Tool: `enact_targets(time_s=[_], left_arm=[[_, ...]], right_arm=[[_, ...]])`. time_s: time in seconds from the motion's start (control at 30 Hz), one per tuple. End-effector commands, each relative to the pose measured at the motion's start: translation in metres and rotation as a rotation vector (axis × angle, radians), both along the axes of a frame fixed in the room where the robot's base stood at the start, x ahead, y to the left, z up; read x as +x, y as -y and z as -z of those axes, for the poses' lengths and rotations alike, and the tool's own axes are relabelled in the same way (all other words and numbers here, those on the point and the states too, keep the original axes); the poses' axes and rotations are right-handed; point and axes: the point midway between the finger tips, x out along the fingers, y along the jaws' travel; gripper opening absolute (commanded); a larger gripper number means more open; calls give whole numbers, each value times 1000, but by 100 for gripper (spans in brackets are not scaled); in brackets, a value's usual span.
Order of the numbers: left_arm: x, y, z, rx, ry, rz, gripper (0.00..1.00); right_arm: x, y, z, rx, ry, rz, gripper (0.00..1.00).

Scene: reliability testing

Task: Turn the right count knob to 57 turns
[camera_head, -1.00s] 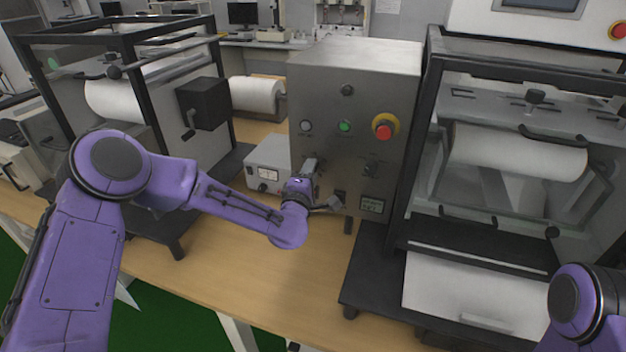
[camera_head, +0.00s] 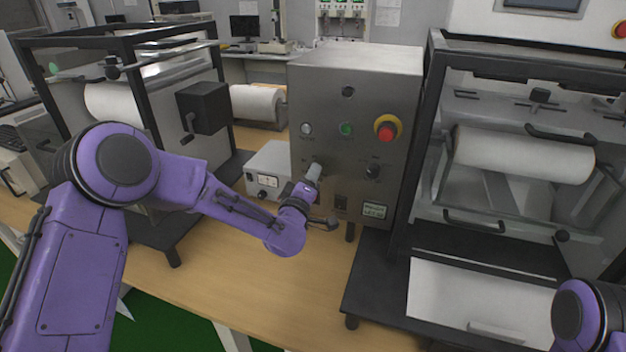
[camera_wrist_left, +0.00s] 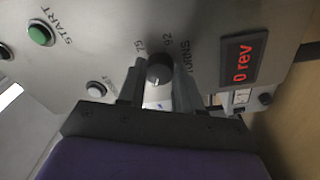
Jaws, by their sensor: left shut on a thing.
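A grey control box has a front panel (camera_head: 345,105) with two black knobs low on it. My left gripper (camera_head: 317,170) is at the left knob and mostly hides it in the head view. In the left wrist view my left gripper (camera_wrist_left: 157,90) is shut on this black knob (camera_wrist_left: 159,68), one finger on each side. "TURNS" and small numbers are printed beside it. The right knob (camera_head: 373,171) stands free, with no gripper on it. A display (camera_wrist_left: 241,58) reads "0 rev" in red. My right gripper is out of view.
A green START button (camera_head: 346,129), a white RESET button (camera_head: 306,128) and a red emergency button (camera_head: 386,129) sit above the knobs. A small white box (camera_head: 266,172) stands left. A framed roll machine (camera_head: 430,130) stands close on the right.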

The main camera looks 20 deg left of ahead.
Motion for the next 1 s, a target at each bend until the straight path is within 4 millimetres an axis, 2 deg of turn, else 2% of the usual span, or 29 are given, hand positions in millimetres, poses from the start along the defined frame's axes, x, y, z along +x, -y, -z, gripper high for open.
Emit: enact_targets(time_s=[0.33, 0.37, 0.4, 0.43, 0.77, 0.87, 1.0], left_arm=[[0, 0, -1, 1, 1, -1, 4], [0, 0, -1, 1, 1, -1, 44], [0, 0, -1, 1, 1, -1, 57], [0, 0, -1, 1, 1, -1, 60], [-5, 0, 1, 1, 1, 0, 60], [-22, 1, 5, 2, 0, 2, 60], [-57, 1, 8, 1, 0, 1, 60]], right_arm=[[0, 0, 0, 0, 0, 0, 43], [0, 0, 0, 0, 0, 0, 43], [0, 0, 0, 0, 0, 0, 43], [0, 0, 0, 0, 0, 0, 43], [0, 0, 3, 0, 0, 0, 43], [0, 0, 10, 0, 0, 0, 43], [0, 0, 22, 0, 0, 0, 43]])
